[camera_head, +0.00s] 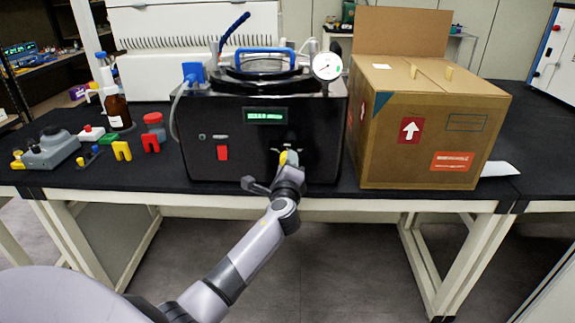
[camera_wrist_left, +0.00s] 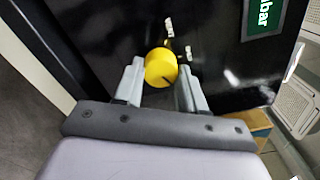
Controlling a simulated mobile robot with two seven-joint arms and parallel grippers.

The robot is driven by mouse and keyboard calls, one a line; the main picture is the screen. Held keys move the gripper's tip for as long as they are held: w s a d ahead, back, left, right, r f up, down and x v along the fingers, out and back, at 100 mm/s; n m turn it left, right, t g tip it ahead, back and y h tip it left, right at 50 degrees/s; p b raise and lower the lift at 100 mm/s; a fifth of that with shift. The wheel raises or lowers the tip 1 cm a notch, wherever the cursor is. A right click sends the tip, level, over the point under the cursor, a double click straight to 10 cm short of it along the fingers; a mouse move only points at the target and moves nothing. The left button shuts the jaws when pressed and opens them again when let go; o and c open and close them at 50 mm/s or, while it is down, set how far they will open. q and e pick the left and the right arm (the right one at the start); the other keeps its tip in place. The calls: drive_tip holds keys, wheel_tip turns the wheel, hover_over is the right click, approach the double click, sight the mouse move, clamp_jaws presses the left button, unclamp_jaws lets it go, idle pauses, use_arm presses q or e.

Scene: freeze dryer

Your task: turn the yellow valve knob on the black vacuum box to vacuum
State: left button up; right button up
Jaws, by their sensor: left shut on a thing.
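The black vacuum box (camera_head: 240,160) stands on the bench in the head view, with a lit green display (camera_head: 266,116) and a red switch (camera_head: 222,153). Its yellow valve knob (camera_head: 284,158) is low on the front face, mostly hidden by my left gripper (camera_head: 287,160). In the left wrist view the yellow knob (camera_wrist_left: 161,68) shows a dark pointer line towards the lower right. My left gripper (camera_wrist_left: 161,85) has one finger on each side of the knob and is shut on it. My right gripper is not in view.
A cardboard box (camera_head: 425,125) stands close to the right of the vacuum box. A brown bottle (camera_head: 116,105), a grey device (camera_head: 48,150) and small coloured items sit to the left. A pressure gauge (camera_head: 327,66) and a blue handle (camera_head: 265,52) are on top.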

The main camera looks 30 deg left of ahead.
use_arm(q)
drive_tip(key=shift+a, duration=0.1)
drive_tip(key=o, duration=1.1)
drive_tip(key=shift+c, duration=0.2)
drive_tip(key=v, duration=0.7)
drive_tip(key=shift+s, duration=0.1)
